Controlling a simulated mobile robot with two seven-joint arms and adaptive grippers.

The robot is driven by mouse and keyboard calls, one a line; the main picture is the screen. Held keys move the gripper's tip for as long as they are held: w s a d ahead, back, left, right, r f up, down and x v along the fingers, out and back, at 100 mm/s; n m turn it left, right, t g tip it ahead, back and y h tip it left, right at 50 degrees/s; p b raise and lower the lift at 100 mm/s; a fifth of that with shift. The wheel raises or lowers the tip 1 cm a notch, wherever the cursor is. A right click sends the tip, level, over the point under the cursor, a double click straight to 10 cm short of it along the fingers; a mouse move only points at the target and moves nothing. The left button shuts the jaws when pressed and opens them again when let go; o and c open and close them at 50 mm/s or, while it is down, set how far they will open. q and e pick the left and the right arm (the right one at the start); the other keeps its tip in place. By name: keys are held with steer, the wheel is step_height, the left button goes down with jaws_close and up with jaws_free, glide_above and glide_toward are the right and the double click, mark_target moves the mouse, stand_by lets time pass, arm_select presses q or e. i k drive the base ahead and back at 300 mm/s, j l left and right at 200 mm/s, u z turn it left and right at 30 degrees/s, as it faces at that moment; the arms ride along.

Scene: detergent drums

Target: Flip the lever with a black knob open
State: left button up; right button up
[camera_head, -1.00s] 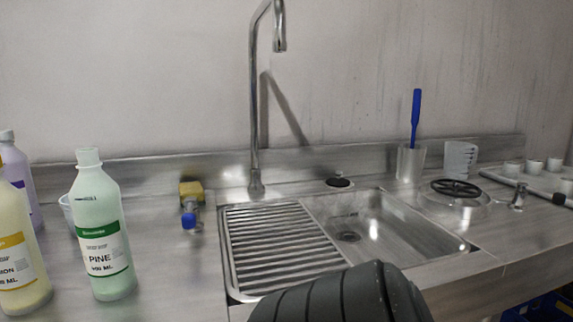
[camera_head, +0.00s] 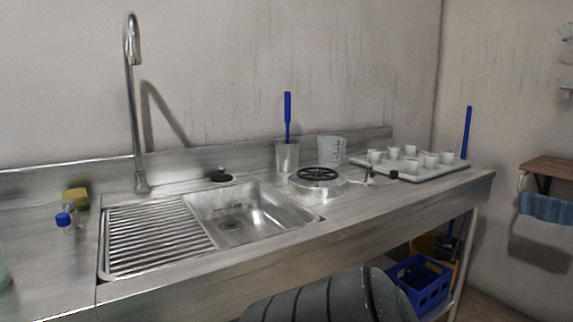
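A small metal fitting (camera_head: 369,174) with a short lever stands on the steel counter, right of the round lid with a black wheel (camera_head: 318,175). A black knob (camera_head: 393,174) shows at its right end, close to the front of the cup tray. The lever appears to lie roughly level, pointing right; it is too small to tell its exact setting. Another black knob-like piece (camera_head: 221,174) sits behind the sink. Neither of my grippers shows in the view.
The steel sink (camera_head: 262,208) with a ribbed drainboard lies left of centre, with a tall tap (camera_head: 131,110) behind. A beaker with a blue-handled brush (camera_head: 287,156), a measuring jug (camera_head: 331,150) and a tray of white cups (camera_head: 446,171) stand nearby. A blue crate (camera_head: 425,284) is below.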

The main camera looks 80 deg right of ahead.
mark_target(393, 174)
steer(key=z, duration=1.8)
